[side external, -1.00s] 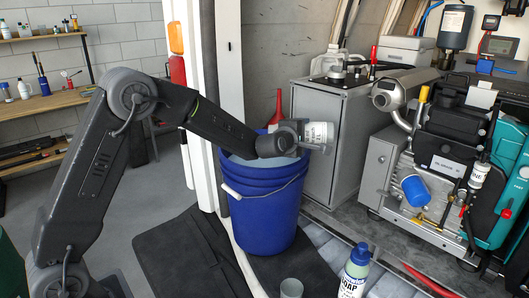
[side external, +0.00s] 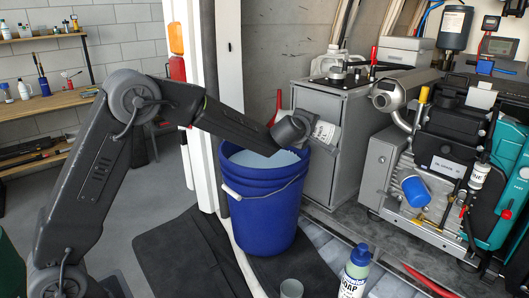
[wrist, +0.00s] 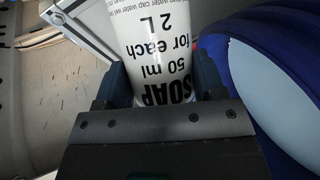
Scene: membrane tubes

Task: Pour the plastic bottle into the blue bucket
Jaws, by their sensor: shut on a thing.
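A white plastic bottle (side external: 325,132) with black lettering is in my gripper (side external: 306,128), above the bucket's back right rim in the side view. The wrist view shows the bottle (wrist: 155,45) between both fingers of my gripper (wrist: 160,82), its soap label upside down and its far end out of frame. The bottle looks tilted; its mouth is not clearly visible. The blue bucket (side external: 262,205) stands upright on the floor with pale blue contents inside. Its rim and inside (wrist: 245,90) also show at the right of the wrist view.
A grey cabinet (side external: 322,165) is close behind the bucket. Machinery (side external: 450,150) fills the right. A white post (side external: 205,120) rises at the bucket's left.

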